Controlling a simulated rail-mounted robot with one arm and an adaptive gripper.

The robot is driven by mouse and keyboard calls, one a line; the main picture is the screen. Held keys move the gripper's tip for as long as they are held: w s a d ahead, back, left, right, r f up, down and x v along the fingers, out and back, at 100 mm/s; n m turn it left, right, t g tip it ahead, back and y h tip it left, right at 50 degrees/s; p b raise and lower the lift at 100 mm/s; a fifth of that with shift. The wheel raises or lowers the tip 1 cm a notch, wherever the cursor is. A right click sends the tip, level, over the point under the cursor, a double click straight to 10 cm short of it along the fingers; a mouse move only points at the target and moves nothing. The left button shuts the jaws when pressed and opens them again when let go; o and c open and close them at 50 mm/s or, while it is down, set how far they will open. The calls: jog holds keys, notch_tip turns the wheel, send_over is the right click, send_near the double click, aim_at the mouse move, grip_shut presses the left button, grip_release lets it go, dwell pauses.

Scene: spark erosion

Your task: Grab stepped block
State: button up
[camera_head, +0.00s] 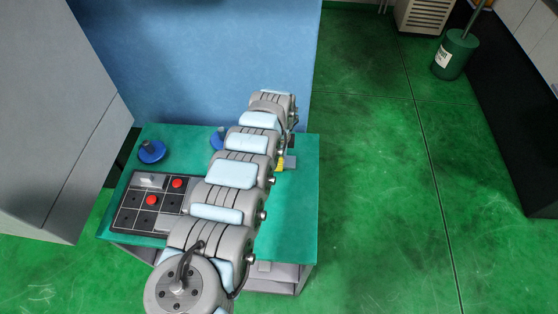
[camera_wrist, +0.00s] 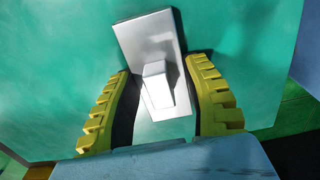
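The stepped block (camera_wrist: 158,88) is a light grey flat plate with a smaller raised step on it. It lies on the green tabletop in the wrist view. My gripper (camera_wrist: 160,98) is open, with its yellow, black-lined fingers on either side of the raised step. Gaps show between the fingers and the step; the right finger looks nearer the plate's edge. In the head view my arm covers most of this spot; a grey bit of the block (camera_head: 290,162) shows beside a yellow finger.
A dark gridded tray (camera_head: 128,217) with red round pieces and a grey piece lies at the table's left. Two blue discs with dark knobs (camera_head: 151,151) stand towards the back, one partly behind my arm. A blue panel (camera_head: 200,50) rises behind the green table (camera_head: 300,205), whose right side is clear.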

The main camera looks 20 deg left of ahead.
dwell(0.4)
notch_tip(320, 180, up, 4)
jog(key=shift+s+a+p, duration=0.1)
jog(key=shift+p, duration=0.3)
jog(key=shift+c, duration=0.2)
jog(key=s+d+r+p, duration=0.4)
jog(key=s+r+p, duration=0.5)
jog(key=s+p, duration=0.4)
jog(key=p, duration=0.4)
